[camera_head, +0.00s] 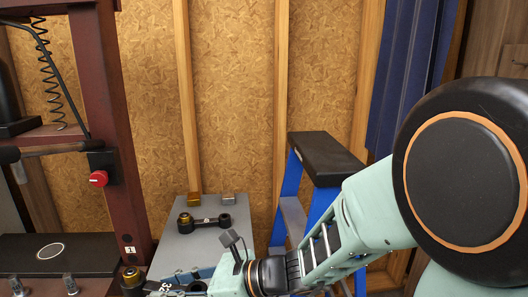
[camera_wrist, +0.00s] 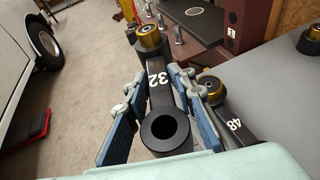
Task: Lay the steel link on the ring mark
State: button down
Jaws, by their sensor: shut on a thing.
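A dark link marked 32, with a gold-topped end and an open round eye, is in my gripper (camera_wrist: 157,80); I take it as the steel link (camera_wrist: 164,101). My gripper's blue-grey fingers are shut across its bar, with the eye nearest the wrist camera. In the head view the link (camera_head: 165,288) shows only partly at the bottom edge, beside the grey table. The ring mark (camera_head: 50,251) is a pale ellipse on a dark plate at the left; it also shows at the top of the wrist view (camera_wrist: 195,10). The held link is apart from it.
A grey table (camera_head: 165,245) carries another dark link (camera_head: 208,220), a gold block and a grey block. In the wrist view a link marked 48 (camera_wrist: 233,126) lies right of the held one. A dark red press frame (camera_head: 105,110) with pegs (camera_head: 70,285) stands left; a blue stepladder (camera_head: 325,160) stands right.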

jog(key=w+d+f+m+t+h, duration=0.15)
jog(key=w+d, duration=0.25)
jog(key=d, duration=0.7)
jog(key=w+d+f+m+t, duration=0.2)
jog(key=w+d+f, duration=0.15)
jog(key=d, duration=0.65)
jog(key=w+d+f+m+t+h, duration=0.15)
jog(key=w+d, duration=0.35)
jog(key=d, duration=0.6)
notch_tip(320, 180, up, 9)
jog(key=p, duration=1.5)
jog(key=shift+t+y+p, duration=0.3)
jog(key=shift+t, duration=0.1)
jog(key=shift+a+f+b, duration=0.2)
jog(key=shift+b, duration=0.1)
